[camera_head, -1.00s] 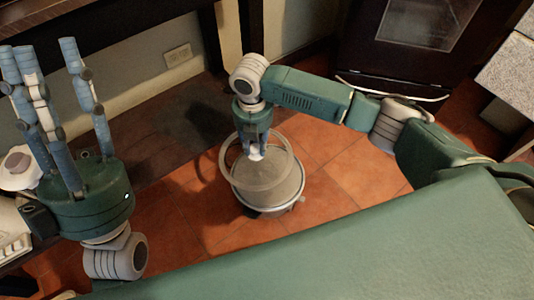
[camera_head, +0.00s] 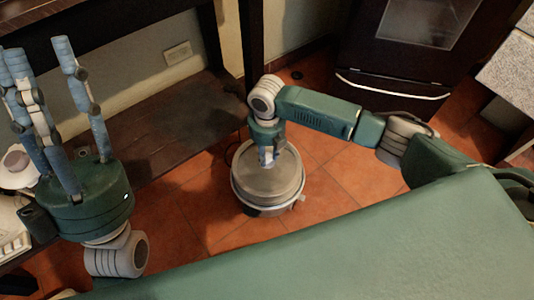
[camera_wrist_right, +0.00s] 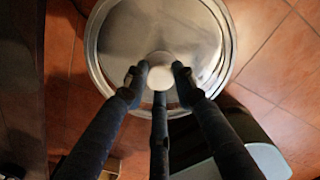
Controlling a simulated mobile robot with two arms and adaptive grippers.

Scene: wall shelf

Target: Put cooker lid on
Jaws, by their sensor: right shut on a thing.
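The cooker (camera_head: 262,209) is a round metal pot on the tiled floor in the middle of the head view. The round cooker lid (camera_head: 287,172) covers its top and looks centred and level; I cannot tell if it is fully seated. My right gripper (camera_head: 268,157) points down and is shut on the lid's pale knob. In the right wrist view the lid (camera_wrist_right: 125,37) shows shiny and round, with the gripper's three fingers (camera_wrist_right: 160,80) around the knob. My left gripper (camera_head: 40,62) is at the left, fingers up, open and empty, away from the cooker.
A dark wooden shelf (camera_head: 165,135) lies behind and left of the cooker, with a dark post (camera_head: 254,45) beside it. A dark oven (camera_head: 405,60) stands at the back right. A white rack (camera_head: 12,235) is at the left edge. Floor right of the cooker is clear.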

